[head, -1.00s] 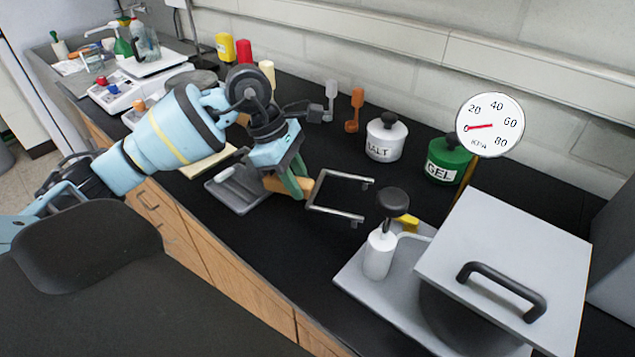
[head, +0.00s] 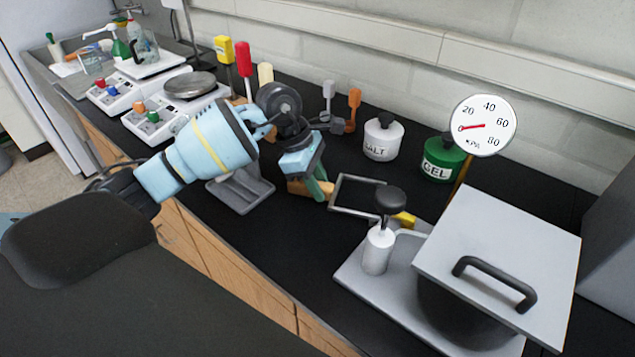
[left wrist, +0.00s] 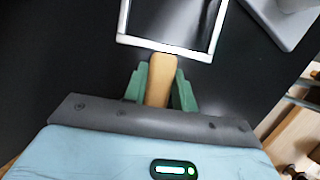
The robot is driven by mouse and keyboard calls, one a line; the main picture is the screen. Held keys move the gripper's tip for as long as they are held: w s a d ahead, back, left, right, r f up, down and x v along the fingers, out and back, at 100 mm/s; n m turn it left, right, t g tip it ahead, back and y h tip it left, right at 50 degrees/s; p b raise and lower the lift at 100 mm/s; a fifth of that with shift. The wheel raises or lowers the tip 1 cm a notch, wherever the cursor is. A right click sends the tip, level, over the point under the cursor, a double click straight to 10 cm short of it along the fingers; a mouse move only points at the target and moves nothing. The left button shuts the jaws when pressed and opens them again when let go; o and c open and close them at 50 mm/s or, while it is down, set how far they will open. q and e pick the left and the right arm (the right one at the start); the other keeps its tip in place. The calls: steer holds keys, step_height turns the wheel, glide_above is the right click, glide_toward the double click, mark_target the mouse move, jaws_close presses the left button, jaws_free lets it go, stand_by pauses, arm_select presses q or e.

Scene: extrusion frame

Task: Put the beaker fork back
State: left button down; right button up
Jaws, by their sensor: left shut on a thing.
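The beaker fork has a tan wooden handle and a grey metal frame (head: 337,192). My left gripper (head: 318,189) is shut on its handle, above or close to the black bench; the exact height is hard to tell. In the left wrist view the handle (left wrist: 161,80) sits between the green fingers (left wrist: 161,88), and the pale frame extends away, cut off by the top edge. A grey cradle (head: 240,190), probably the fork's rest, stands on the bench left of the gripper. My right gripper is not in view.
SALT (head: 383,140) and GEL (head: 442,160) jars and a gauge (head: 484,125) are behind. Hotplates (head: 165,115) are at left. The front bench is clear.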

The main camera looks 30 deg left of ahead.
arm_select(q)
steer(key=shift+f, duration=0.2)
steer(key=c, duration=1.1)
jaws_free()
steer(key=shift+r, duration=0.1)
steer(key=shift+r, duration=0.25)
steer(key=v, duration=1.1)
steer(key=shift+a+r+b, duration=0.25)
steer(key=shift+r+b, duration=0.05)
steer(key=shift+r, duration=0.05)
steer(key=shift+s+f, duration=0.1)
